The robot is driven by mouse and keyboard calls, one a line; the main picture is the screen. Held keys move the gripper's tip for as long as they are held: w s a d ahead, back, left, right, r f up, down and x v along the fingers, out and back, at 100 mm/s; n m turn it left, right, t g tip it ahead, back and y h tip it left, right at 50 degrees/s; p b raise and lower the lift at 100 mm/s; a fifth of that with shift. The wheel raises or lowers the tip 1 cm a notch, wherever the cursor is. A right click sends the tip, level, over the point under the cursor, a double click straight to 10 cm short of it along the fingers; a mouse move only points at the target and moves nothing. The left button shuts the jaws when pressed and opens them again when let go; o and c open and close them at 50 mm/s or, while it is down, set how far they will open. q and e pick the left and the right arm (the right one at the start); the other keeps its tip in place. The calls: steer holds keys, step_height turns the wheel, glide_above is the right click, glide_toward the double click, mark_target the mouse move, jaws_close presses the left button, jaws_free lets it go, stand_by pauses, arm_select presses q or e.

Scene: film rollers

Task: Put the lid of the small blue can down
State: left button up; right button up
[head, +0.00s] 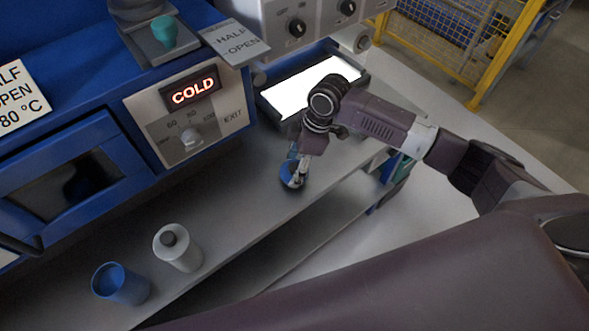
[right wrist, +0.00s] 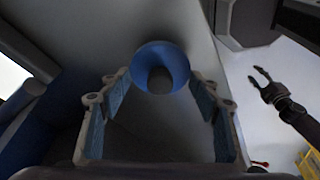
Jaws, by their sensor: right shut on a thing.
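My right gripper (head: 297,168) is low over the grey bench and shut on the blue lid (head: 291,177). In the right wrist view the lid (right wrist: 179,60) is a round blue piece with a dark middle, just beyond the fingers of my right gripper (right wrist: 161,90). I cannot tell whether the lid touches the bench. The small blue can (head: 122,284) stands upright and open at the lower left, well apart from the lid. My left gripper (right wrist: 258,81) shows at the right of the right wrist view, empty, its fingers apart.
A grey-white canister (head: 178,250) with a dark top stands beside the blue can. The blue machine (head: 75,190) with a COLD display runs along the back. A bright tray (head: 310,86) lies behind my right arm. The bench (head: 235,208) is clear between canister and lid; its front edge is close.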

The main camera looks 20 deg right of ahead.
step_height(320, 180, down, 2)
steer(key=shift+f, duration=0.4)
steer(key=shift+f, duration=0.15)
steer(key=o, duration=1.1)
steer(key=b+v, duration=0.1)
steer(key=v, duration=1.1)
steer(key=shift+r, duration=0.2)
